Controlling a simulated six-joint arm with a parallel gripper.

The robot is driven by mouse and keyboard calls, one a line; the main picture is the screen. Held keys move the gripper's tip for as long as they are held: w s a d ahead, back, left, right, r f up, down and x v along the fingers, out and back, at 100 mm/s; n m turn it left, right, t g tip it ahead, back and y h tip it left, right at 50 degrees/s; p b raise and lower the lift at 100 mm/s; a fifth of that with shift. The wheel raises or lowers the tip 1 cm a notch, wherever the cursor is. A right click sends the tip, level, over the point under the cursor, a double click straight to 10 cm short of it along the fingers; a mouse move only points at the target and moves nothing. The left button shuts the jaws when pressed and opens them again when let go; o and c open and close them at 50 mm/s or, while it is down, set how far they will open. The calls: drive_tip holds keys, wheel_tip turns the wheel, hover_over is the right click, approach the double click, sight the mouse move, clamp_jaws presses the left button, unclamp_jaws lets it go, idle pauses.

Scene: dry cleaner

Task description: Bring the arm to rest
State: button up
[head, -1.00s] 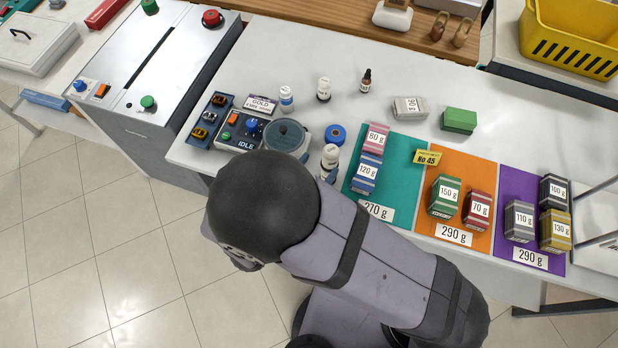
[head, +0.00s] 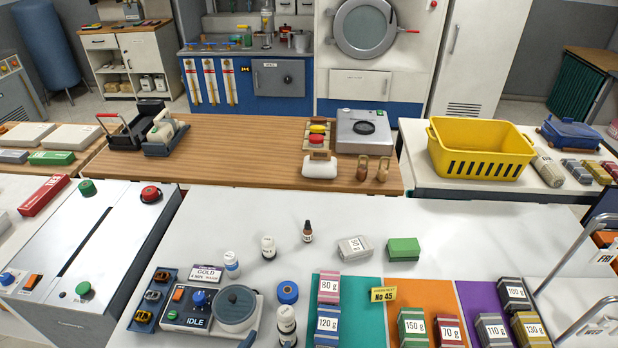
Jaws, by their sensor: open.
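Neither my arm nor my gripper shows in the head view now. The white work table (head: 440,235) fills the lower part of the view. On it, pink (head: 328,288) and blue (head: 326,325) weight-labelled boxes stand on the teal mat (head: 356,310). A green box (head: 412,328) and a red box (head: 450,328) stand on the orange mat (head: 415,297). Grey, dark and yellow boxes stand on the purple mat (head: 478,298). The lower ends of the mats are cut off by the frame.
A device reading IDLE (head: 215,306), several small bottles (head: 268,247), a grey box (head: 355,246) and a green box (head: 403,250) stand on the table. A grey machine (head: 75,255) is at left. A wooden counter (head: 240,150) and a yellow basket (head: 480,148) are behind.

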drive_tip(key=w+r+g+y, duration=0.2)
drive_tip(key=w+g+y, duration=0.45)
drive_tip(key=g, duration=0.25)
drive_tip(key=s+d+n+g+h, duration=0.1)
drive_tip(key=s+d+h, duration=0.1)
drive_tip(key=d, duration=1.1)
drive_tip(key=s+d+r+n+g+h, duration=0.1)
drive_tip(key=s+d, duration=0.3)
drive_tip(key=d, duration=0.9)
drive_tip(key=shift+s+d+g+h, duration=0.2)
drive_tip(key=shift+d+g+h, duration=0.1)
drive_tip(key=shift+g+h, duration=0.4)
